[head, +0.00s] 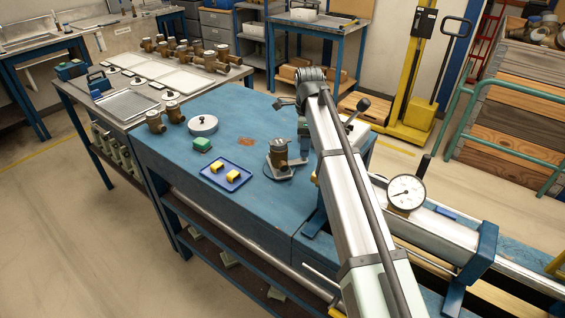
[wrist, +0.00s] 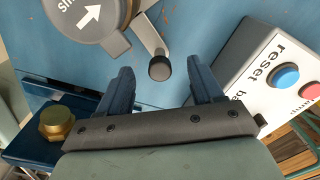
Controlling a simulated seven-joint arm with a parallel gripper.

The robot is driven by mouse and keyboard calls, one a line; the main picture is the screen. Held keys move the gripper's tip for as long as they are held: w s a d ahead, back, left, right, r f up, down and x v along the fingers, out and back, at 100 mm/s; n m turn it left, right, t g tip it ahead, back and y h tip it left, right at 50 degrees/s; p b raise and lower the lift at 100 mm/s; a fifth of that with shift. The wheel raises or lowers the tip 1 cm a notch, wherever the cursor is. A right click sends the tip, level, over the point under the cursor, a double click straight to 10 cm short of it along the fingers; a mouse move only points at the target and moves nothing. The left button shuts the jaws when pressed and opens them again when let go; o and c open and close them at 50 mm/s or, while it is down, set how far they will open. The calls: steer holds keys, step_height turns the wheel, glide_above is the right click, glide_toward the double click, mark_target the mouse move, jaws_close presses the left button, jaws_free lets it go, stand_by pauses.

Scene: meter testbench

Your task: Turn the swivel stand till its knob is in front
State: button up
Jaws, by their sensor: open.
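The swivel stand (head: 279,172) is on the blue bench in the head view, with a brown-and-grey meter body (head: 279,150) upright on it. The wrist view shows a grey round top (wrist: 85,18) with a white arrow and part of a printed word. A short metal arm (wrist: 149,38) sticks out beside it and ends in a black knob (wrist: 160,69). My gripper (wrist: 160,80) is open, with one dark blue finger to each side of the knob in the picture. I cannot tell the height gap, and no grip shows.
A white box (wrist: 262,70) with blue and red buttons is close to the right finger. A brass hex fitting (wrist: 57,122) is at lower left.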

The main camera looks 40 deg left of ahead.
steer(key=shift+s+d, duration=0.1)
steer(key=shift+s+d, duration=0.4)
steer(key=shift+d, duration=0.1)
steer(key=shift+s, duration=0.1)
